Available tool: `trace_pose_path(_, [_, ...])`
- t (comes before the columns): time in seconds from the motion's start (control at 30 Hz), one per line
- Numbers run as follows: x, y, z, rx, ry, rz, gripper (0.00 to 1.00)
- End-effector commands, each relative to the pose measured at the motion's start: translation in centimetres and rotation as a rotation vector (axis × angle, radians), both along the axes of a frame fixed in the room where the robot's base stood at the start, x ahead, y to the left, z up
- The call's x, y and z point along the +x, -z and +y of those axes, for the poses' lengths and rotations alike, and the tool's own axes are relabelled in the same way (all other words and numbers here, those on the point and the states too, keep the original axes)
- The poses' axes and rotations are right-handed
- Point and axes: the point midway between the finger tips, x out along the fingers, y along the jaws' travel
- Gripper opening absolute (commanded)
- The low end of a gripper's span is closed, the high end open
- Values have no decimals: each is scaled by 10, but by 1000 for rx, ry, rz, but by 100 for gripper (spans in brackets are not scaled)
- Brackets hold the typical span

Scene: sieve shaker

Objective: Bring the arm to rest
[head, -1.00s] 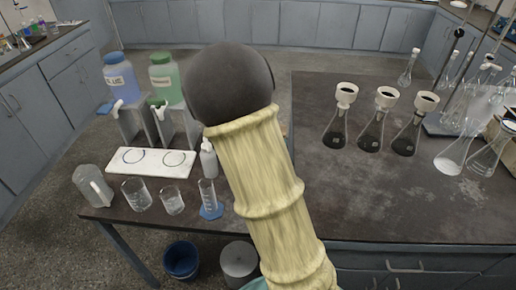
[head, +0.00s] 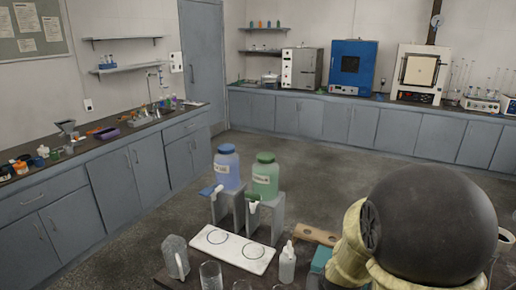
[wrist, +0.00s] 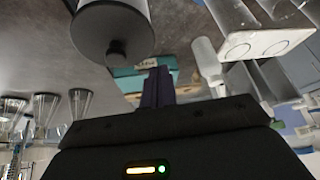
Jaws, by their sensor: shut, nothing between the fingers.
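My gripper (wrist: 158,88) shows in the wrist view, its dark fingers together with nothing between them. It is clear of the bench items seen beyond it. A teal box (wrist: 140,82) lies behind the fingertips, and a white squeeze bottle (wrist: 207,60) is to their right. In the head view my arm, a dark round joint with a cream sleeve, fills the lower right; the gripper itself is not seen there.
A blue jug (head: 227,168) and a green jug (head: 265,176) stand on grey blocks. A white tray (head: 254,256) with two rings is in front. A white cylinder (wrist: 112,22) with a dark knob and several flasks (wrist: 78,103) show in the wrist view. Open floor (head: 330,170) lies beyond.

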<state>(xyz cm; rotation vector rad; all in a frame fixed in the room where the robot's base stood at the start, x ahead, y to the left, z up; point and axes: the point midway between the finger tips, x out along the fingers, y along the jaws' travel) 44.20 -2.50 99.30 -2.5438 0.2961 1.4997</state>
Motion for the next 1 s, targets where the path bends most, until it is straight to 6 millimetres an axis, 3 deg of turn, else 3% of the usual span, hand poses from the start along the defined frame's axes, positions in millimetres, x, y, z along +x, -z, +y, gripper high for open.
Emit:
trace_pose_path(0.03, [-17, -24, 7, 14, -47, 44, 0])
trace_pose_path(0.1, [-40, -41, 16, 19, -116, 112, 0])
trace_pose_path(0.2, [-70, -59, 23, 7, -201, 198, 0])
trace_pose_path(0.33, [-92, -69, 24, -11, -258, 263, 0])
trace_pose_path(1.0, [-95, -67, 25, -13, -265, 273, 0])
